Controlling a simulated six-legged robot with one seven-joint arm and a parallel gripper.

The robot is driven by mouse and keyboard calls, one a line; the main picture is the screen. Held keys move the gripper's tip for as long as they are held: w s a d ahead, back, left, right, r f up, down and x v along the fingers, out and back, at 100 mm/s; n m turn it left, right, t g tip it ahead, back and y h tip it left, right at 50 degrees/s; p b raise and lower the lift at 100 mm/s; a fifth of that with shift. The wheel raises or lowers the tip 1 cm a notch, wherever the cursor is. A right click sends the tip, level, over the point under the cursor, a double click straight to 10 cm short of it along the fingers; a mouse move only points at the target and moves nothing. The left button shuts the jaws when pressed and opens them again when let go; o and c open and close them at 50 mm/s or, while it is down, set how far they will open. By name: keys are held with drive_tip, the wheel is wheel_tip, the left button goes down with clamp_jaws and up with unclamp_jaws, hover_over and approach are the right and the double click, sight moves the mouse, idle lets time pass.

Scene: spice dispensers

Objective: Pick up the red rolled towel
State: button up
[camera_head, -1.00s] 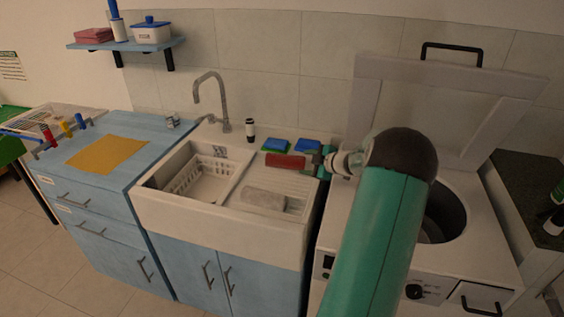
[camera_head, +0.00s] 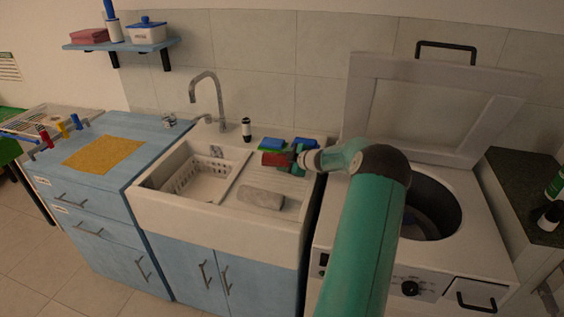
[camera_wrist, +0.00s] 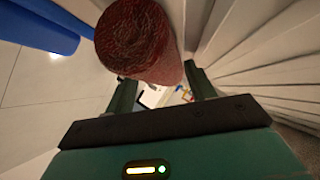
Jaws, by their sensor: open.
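The red rolled towel (camera_head: 276,160) lies on the ridged drainboard to the right of the sink basin. In the wrist view the red rolled towel (camera_wrist: 140,42) is close, with its rounded end toward the camera. My gripper (camera_head: 298,158) is at the towel's right end in the head view. In the wrist view my gripper (camera_wrist: 165,88) has its two fingers apart, one on each side of the towel's lower part. I cannot tell whether the fingers touch it.
A grey rolled towel (camera_head: 261,198) lies in front on the drainboard. Blue and green sponges (camera_head: 272,144) lie behind the red towel. A white basket (camera_head: 197,175) sits in the basin under the faucet (camera_head: 211,90). An open-lidded washer (camera_head: 455,262) stands to the right.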

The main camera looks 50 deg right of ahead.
drive_tip(key=c, duration=0.6)
drive_tip(key=shift+c, duration=0.4)
